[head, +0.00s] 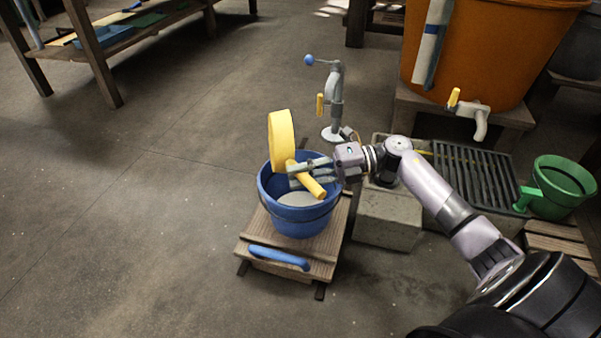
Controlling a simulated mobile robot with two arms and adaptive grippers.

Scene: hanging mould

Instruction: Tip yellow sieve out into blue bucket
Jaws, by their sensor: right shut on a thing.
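The yellow sieve (282,141) is tilted on its side, its round rim upright above the left back of the blue bucket (294,222). My right gripper (305,174) is shut on the sieve's yellow handle, which slants down to the right over the bucket's opening. The sieve's inside faces away, so I cannot tell what it holds. Something pale grey lies in the bucket. The bucket stands on a low wooden slatted stand (328,250). My left gripper is not in view.
A grey hand pump (336,105) stands behind the bucket. An orange tub (480,50) with a tap is at the back right. A concrete block (388,217), a dark grate (470,178) and a green can (560,187) are on the right.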

